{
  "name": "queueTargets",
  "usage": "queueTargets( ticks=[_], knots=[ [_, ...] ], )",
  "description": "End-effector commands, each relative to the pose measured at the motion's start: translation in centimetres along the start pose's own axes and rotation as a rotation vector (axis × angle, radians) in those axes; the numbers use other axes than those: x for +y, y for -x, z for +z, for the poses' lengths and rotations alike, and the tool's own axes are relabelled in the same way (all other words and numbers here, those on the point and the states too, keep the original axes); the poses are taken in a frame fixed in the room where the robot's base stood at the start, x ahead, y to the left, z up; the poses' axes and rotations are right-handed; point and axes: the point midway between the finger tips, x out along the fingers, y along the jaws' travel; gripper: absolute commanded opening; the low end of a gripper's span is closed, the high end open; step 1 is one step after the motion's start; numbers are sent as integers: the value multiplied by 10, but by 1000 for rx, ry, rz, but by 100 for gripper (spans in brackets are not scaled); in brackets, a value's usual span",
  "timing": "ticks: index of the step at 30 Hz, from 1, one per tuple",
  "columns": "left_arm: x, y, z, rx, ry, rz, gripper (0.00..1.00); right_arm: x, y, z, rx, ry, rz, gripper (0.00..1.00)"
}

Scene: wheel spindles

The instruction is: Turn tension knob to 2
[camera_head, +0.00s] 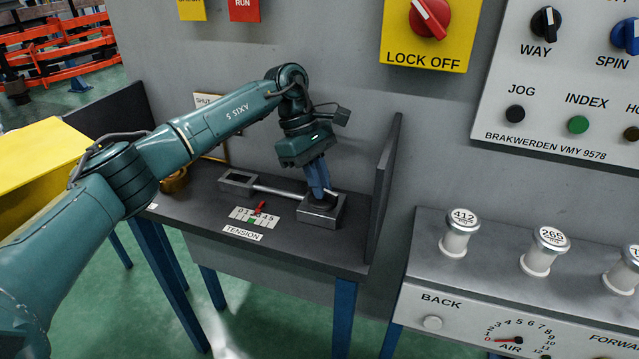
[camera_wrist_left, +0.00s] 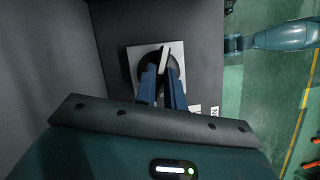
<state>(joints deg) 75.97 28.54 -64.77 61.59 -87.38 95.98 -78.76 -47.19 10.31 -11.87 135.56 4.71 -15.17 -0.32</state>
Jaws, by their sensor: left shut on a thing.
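The tension knob (camera_wrist_left: 141,70) is a dark round disc with a pale raised grip bar, on a square grey block. The block (camera_head: 322,212) stands at the right end of the dark shelf in the head view. My left gripper (camera_head: 323,192) reaches down over it with blue fingers. In the left wrist view the fingers of my left gripper (camera_wrist_left: 162,72) are shut on the knob's grip bar. The white tension scale (camera_head: 240,213) lies left of the block. Its red pointer (camera_head: 260,208) covers the middle digits, so I cannot read its exact value. A green mark (camera_head: 251,220) sits beside it.
A dark upright panel (camera_head: 384,190) stands close to the right of my left gripper. A metal rod (camera_head: 278,191) runs left from the block. A grey console with white-capped posts (camera_head: 459,236) stands further right. A red switch (camera_head: 430,15) is on the wall above.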

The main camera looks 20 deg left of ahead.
Motion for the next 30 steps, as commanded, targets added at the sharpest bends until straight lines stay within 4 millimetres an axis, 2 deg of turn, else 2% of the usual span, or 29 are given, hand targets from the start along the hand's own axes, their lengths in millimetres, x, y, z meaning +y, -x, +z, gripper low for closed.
queueTargets(
  ticks=[17, 18, 24, 26, 30],
  knots=[
    [1, 1, 0, 2, -35, -12, 0, 0, 2, -2, 4, 2, 2, 36],
    [1, 1, 0, 2, -34, -12, 12, 1, 2, -1, 4, 2, 2, 36],
    [0, 0, 0, 2, -34, -12, 28, 1, 1, 0, 2, 3, 2, 36],
    [0, 0, 0, 1, -34, -13, 33, 1, 1, 0, 2, 3, 2, 36],
    [0, 0, 0, 1, -33, -13, 33, 1, 0, 1, 1, 2, 2, 36]
  ],
)
